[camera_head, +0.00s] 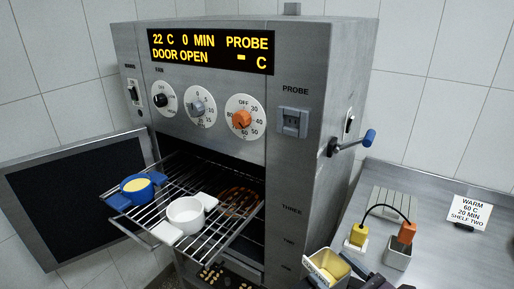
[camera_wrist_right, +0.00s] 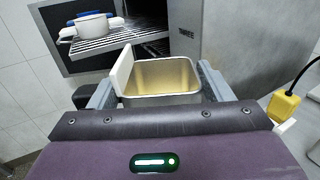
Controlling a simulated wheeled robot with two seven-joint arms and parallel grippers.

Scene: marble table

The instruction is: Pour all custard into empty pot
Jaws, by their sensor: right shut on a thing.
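My right gripper (camera_wrist_right: 158,88) is shut on a rectangular metal container (camera_wrist_right: 160,97), one finger on each side. The container has a pale plate at one end and a yellowish inside; I cannot tell how much custard is in it. In the head view the container (camera_head: 327,266) is at the bottom, right of the oven, with lettering on its plate. A white pot (camera_head: 184,216) with two handles looks empty on the pulled-out oven rack. A blue pot (camera_head: 138,187) with yellow contents stands behind it to the left. My left gripper is not in view.
The oven (camera_head: 210,150) has its dark door (camera_head: 75,200) open at left and reads "DOOR OPEN". The wire rack (camera_head: 215,235) sticks out. On the steel counter at right are yellow (camera_head: 358,235) and orange (camera_head: 407,232) plugs joined by a cable, and a sign (camera_head: 469,212).

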